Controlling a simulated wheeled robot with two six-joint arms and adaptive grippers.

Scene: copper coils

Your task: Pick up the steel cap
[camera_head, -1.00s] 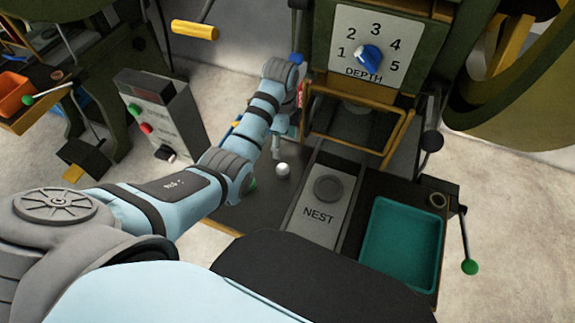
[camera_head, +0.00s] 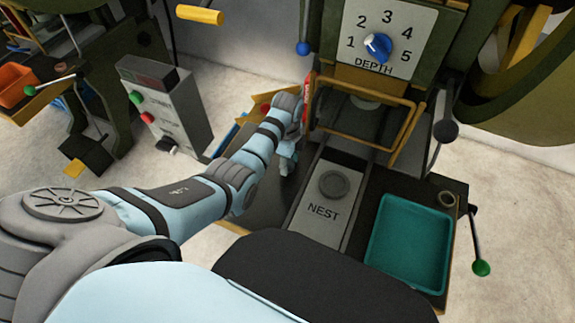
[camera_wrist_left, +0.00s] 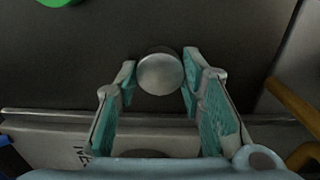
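The steel cap (camera_wrist_left: 160,74) is a round silvery disc-like piece on a dark surface. In the left wrist view it lies between the fingertips of my left gripper (camera_wrist_left: 159,72). The two teal-padded fingers stand apart on either side of it, with a narrow gap showing at each side. In the head view my left gripper (camera_head: 286,166) points down at the dark bench top, left of the NEST plate, and the cap is hidden there. My right gripper is not in view.
The NEST plate (camera_head: 323,210) with a round grey recess (camera_head: 334,185) is just right of my gripper. A teal tray (camera_head: 408,243) lies further right. A yellow guard frame (camera_head: 368,117) and the press with its DEPTH dial (camera_head: 378,46) stand behind.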

